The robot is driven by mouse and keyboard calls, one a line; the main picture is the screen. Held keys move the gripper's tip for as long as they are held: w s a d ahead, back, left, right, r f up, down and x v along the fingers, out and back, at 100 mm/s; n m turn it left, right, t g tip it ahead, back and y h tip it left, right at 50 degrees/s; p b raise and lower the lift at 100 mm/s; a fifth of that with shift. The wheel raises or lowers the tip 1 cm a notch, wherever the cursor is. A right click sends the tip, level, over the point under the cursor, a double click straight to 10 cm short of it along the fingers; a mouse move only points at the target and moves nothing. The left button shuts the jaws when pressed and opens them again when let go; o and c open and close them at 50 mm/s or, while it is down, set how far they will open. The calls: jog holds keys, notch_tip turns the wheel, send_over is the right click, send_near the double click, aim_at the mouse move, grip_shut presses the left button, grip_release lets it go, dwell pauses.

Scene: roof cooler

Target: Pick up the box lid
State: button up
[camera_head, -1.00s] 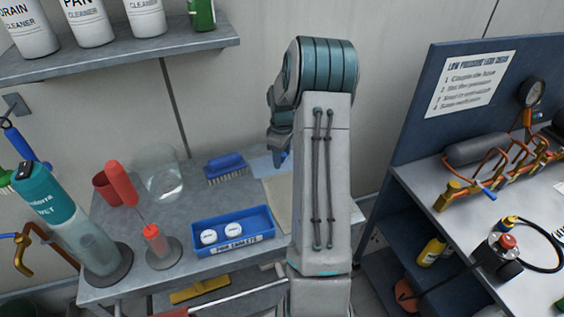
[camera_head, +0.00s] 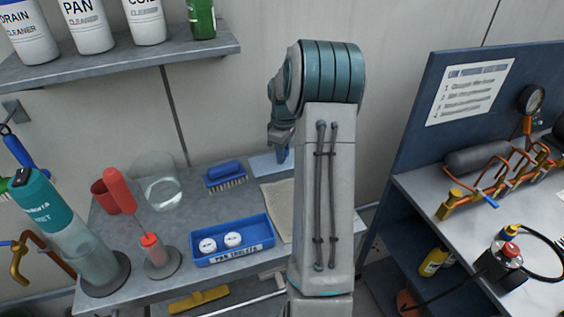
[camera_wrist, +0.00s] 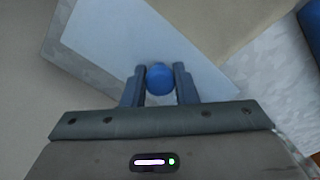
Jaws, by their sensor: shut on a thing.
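The box lid (camera_wrist: 110,40) is a flat, pale blue panel with a round blue knob (camera_wrist: 160,78) in the wrist view. My gripper (camera_wrist: 160,72) is shut on the knob, with one finger on each side of it. In the head view the pale lid (camera_head: 268,164) shows at the back of the grey bench, left of my arm. My gripper (camera_head: 283,154) is above it and partly hidden by my own arm. I cannot tell whether the lid touches the surface below it.
A beige cloth (camera_head: 277,205) lies just in front of the lid. A blue brush (camera_head: 225,172) is to its left, and a blue tray (camera_head: 210,258) with white tablets is nearer. A glass beaker (camera_head: 160,180) stands further left. A blue-sided workbench (camera_head: 405,160) stands on the right.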

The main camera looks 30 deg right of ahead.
jog(key=s+d+r, duration=0.1)
jog(key=s+r, duration=0.2)
jog(key=s, duration=0.2)
jog(key=s+d+r+b, duration=0.1)
jog(key=s+r, duration=0.2)
jog(key=s, duration=0.3)
jog(key=shift+d+r, duration=0.2)
jog(key=shift+d, duration=0.15)
